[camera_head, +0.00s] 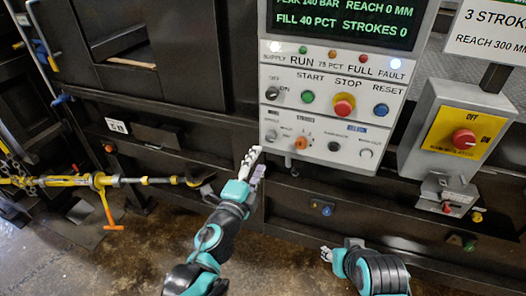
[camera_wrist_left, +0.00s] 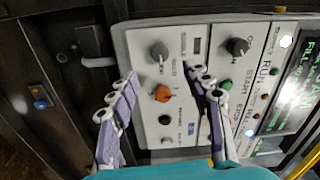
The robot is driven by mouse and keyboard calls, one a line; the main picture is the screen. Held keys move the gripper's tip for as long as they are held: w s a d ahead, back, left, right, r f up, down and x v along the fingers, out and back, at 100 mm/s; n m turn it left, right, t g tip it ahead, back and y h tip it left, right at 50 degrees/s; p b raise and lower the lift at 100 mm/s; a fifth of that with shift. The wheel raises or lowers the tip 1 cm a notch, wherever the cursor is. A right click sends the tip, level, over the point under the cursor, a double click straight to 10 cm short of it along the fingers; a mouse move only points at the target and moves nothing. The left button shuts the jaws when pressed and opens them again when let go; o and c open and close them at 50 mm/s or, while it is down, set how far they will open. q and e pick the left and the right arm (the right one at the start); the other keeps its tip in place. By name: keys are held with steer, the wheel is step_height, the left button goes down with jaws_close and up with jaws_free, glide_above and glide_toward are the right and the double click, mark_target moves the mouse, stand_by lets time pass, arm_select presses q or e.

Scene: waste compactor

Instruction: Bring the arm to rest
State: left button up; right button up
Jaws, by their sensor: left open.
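My left gripper (camera_head: 254,165) is in front of the lower left edge of the white control panel (camera_head: 285,88). In the left wrist view its two fingers (camera_wrist_left: 163,97) are spread with nothing between them. The panel's orange knob (camera_wrist_left: 162,93) appears in the gap between the fingers, behind them; I cannot tell the exact distance. My right arm is low at the bottom of the head view, and part of its gripper (camera_head: 328,254) shows at the arm's left. Its jaws are too small and partly hidden to judge.
The panel carries a red stop button (camera_head: 344,106) and several knobs. A yellow-faced isolator box (camera_head: 463,132) stands to the right. A yellow ratchet bar with an orange handle (camera_head: 109,213) runs along the left. Open concrete floor (camera_head: 145,262) lies below the dark machine front.

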arm_select(q)
steer(key=shift+v, duration=0.8)
